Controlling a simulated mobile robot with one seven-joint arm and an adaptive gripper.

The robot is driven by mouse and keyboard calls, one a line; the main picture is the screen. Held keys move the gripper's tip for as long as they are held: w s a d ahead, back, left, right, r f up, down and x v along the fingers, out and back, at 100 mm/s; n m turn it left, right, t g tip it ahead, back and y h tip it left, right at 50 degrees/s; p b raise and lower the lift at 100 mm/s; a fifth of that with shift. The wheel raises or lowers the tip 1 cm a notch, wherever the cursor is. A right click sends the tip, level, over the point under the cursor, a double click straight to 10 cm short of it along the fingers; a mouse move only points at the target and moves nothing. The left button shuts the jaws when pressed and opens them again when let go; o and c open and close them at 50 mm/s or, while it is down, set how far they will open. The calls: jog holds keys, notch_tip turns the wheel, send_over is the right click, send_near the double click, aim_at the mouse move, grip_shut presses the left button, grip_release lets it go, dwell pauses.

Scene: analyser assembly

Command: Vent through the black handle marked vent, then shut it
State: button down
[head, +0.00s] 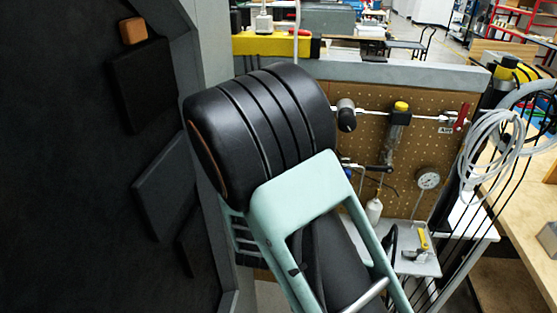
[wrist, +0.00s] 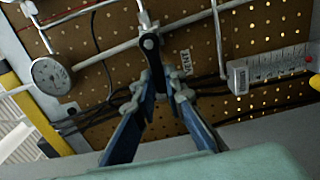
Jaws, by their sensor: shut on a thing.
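The black handle (wrist: 150,48) is in the upper middle of the wrist view, on a valve in the pale pipework. It points down in the picture, across the long slanting pipe. A white label reading VENT (wrist: 186,63) is on the board to its right. My gripper (wrist: 160,88) has its blue fingers converging on the handle's lower end, shut on it. The fingertips partly cover that end. In the head view a small black handle (head: 382,168) shows on the board's lower pipe; my arm hides most of what is left of it, and my gripper cannot be made out.
The pegboard (head: 375,130) carries a pressure gauge (head: 428,179), a red handle (head: 462,115) and a yellow-topped unit (head: 400,112). A small block (wrist: 238,78) with a scale sits right of the handle in the wrist view. Coiled grey hose (head: 494,145) hangs at the board's right.

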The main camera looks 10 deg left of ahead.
dwell(0.5)
jog(key=c, duration=2)
grip_release()
jog(key=shift+o, duration=0.2)
jog(key=shift+f, duration=0.1)
jog(key=s, duration=1.2)
jog(key=shift+a, duration=0.2)
